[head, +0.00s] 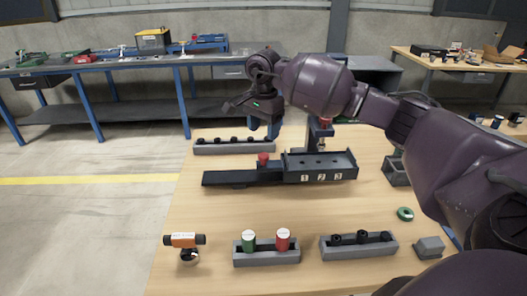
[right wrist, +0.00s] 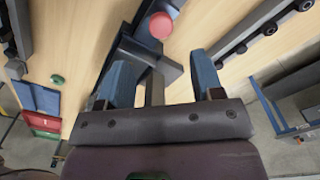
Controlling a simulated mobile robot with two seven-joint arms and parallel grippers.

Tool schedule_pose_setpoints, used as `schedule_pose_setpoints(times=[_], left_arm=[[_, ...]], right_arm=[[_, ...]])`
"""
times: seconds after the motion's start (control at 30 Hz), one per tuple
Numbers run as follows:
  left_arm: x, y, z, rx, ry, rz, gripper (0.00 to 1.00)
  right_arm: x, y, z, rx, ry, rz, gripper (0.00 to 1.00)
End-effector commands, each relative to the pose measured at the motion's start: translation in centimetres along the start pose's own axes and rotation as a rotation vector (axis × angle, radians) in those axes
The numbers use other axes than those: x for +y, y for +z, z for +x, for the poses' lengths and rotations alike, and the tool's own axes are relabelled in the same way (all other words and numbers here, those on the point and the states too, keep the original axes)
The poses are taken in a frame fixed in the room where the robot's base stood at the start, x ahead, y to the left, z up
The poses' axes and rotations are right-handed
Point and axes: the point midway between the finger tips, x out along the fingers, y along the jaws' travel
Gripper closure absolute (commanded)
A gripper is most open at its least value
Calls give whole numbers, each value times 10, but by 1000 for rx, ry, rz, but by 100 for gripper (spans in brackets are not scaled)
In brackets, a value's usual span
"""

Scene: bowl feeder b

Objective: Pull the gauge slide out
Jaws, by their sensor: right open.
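The gauge slide unit (head: 230,177) is a long dark body on the table, with a narrow bar reaching left. A red knob (head: 263,159) stands on the bar; it also shows in the right wrist view (right wrist: 160,25). A wider tray section (head: 320,166) marked 1, 2, 3 forms its right part. My right gripper (head: 264,125) is above and behind the knob. In the right wrist view, its two blue fingers (right wrist: 163,82) are apart, with the knob beyond the fingertips and nothing clearly gripped. My left gripper is not in view.
A grey peg rack (head: 235,147) lies behind the unit. A post with a red top (head: 325,123) stands behind the tray. In front are a rack with green and red cans (head: 266,257), another peg rack (head: 358,250) and an orange-black tool (head: 184,240). A green ring (head: 405,214) lies right.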

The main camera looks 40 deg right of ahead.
Motion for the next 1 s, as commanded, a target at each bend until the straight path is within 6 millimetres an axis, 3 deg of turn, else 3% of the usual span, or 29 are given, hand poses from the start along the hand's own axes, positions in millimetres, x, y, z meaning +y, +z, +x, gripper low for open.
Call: schedule_pose_setpoints(times=[0.3,0.5,0.93,1.0], left_arm=[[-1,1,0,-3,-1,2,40],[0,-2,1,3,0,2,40],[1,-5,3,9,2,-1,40],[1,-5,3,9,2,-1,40]], right_arm=[[0,1,55,-3,1,0,39],[0,1,76,-3,-1,0,39],[0,0,83,-2,-2,0,39],[0,0,83,-2,-2,0,50]])
